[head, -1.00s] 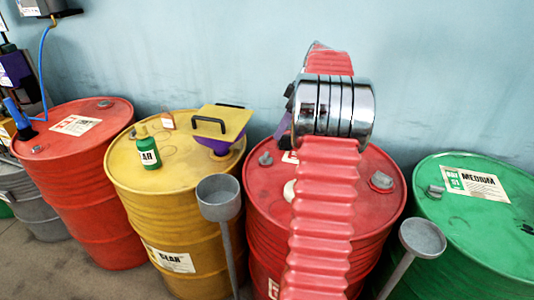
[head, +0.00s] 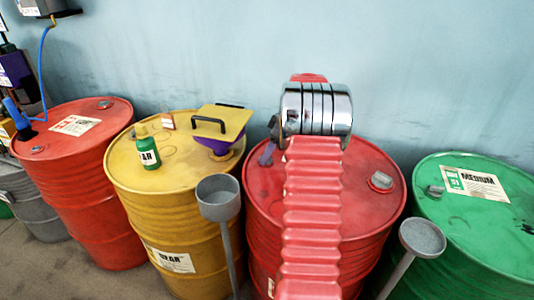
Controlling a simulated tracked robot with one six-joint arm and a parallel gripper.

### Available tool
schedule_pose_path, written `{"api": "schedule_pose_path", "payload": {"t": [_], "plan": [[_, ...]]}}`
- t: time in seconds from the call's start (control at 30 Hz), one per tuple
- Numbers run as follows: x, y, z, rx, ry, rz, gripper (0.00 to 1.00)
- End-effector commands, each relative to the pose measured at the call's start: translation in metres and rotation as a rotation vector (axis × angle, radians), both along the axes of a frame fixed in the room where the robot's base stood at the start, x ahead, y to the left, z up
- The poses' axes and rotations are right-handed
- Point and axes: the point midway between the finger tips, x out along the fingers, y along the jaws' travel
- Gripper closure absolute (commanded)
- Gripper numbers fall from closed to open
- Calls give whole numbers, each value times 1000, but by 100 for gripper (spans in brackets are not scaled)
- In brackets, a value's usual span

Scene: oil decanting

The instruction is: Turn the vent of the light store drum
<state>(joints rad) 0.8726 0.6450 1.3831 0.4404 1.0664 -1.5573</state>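The red drum (head: 377,236) in the middle stands behind my arm; its top label is hidden, so I cannot read whether it is the light store drum. My gripper (head: 267,153) shows only in part, as a purple-grey piece low over the left back of this drum's lid. It is at the place of a small grey cap, which is now hidden. I cannot see whether it touches the cap or how far its fingers are apart. A second grey cap (head: 381,181) sits uncovered on the right of the lid.
A yellow drum (head: 123,205) on the left carries a green bottle (head: 147,148) and a yellow-lidded purple funnel (head: 222,128). A green drum (head: 465,235) stands right. Grey cups on stems (head: 218,197) and (head: 422,237) stand in front. Another red drum (head: 75,170) is far left.

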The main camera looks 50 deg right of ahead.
Motion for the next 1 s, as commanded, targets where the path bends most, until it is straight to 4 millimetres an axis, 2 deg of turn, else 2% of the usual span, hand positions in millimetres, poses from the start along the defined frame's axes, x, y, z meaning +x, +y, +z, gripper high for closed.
{"api": "schedule_pose_path", "payload": {"t": [0.13, 0.4, 0.97, 1.0], "plan": [[2, 2, -7, 1, 0, 0, 41], [3, 2, -7, 1, 0, 0, 41], [3, 2, -7, 2, 1, 1, 81], [2, 8, -6, 1, 1, 2, 82]]}}
